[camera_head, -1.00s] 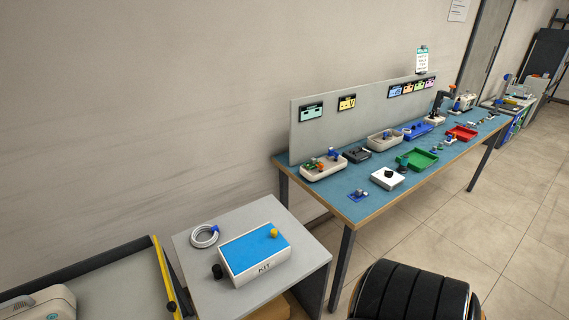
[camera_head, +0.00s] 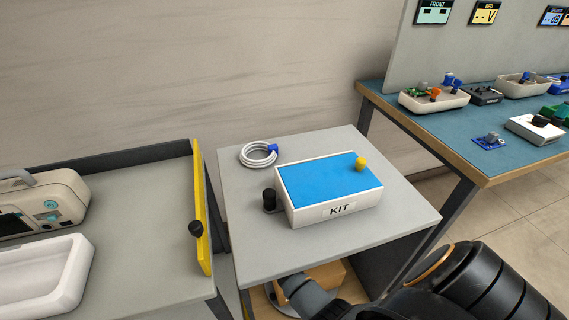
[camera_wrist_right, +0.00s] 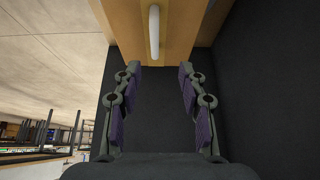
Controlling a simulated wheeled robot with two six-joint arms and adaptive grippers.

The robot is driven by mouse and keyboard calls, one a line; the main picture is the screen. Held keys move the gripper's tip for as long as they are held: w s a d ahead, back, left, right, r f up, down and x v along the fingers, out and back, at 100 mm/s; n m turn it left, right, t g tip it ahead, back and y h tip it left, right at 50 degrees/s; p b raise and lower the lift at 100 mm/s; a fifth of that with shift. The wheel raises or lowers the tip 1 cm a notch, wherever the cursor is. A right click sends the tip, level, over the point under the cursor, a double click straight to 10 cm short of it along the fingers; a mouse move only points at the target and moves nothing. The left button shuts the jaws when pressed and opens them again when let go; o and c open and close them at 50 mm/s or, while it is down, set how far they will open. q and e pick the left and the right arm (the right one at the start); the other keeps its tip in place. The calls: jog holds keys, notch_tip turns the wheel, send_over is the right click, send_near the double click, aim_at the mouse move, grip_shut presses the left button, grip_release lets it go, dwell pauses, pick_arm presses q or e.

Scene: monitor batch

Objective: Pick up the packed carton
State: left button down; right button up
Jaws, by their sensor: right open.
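A brown carton (camera_head: 335,278) sits low under the small grey table, partly hidden by the tabletop and my right arm. In the right wrist view a tan carton face (camera_wrist_right: 182,25) with a pale elongated strip (camera_wrist_right: 154,32) is at the top, beyond the fingertips. My right gripper (camera_wrist_right: 159,72) is open and empty, its two fingers apart and the carton ahead between them. A white box with a blue lid marked KIT (camera_head: 330,192) stands on the tabletop, with a yellow knob on it. My left gripper is not in view.
The small table (camera_head: 400,215) also holds a coiled white cable (camera_head: 258,154) and a black knob (camera_head: 269,200). Dark panels (camera_wrist_right: 245,100) surround the space around my right gripper. A yellow-edged bench (camera_head: 202,210) is at left, a blue-topped workbench (camera_head: 450,140) at right.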

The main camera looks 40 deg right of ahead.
jog(key=b+x, duration=0.1)
jog(key=x, duration=0.4)
jog(key=shift+s+b, duration=0.15)
jog(key=shift+b, duration=0.2)
jog(key=b+x, duration=0.1)
jog(key=x, duration=0.1)
jog(key=b+x, duration=0.1)
jog(key=x, duration=0.1)
jog(key=shift+s+d+f, duration=0.15)
jog(key=shift+s+f, duration=0.05)
jog(key=shift+s, duration=0.25)
jog(key=shift+s+d+f, duration=0.1)
jog(key=shift+d+f, duration=0.15)
jog(key=shift+f, duration=0.1)
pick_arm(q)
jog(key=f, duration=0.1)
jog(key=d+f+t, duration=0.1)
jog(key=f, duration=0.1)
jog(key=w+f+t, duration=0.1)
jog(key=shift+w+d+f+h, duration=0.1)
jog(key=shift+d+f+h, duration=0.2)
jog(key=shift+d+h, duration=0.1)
pick_arm(e)
grip_shut()
jog(key=shift+r, duration=0.1)
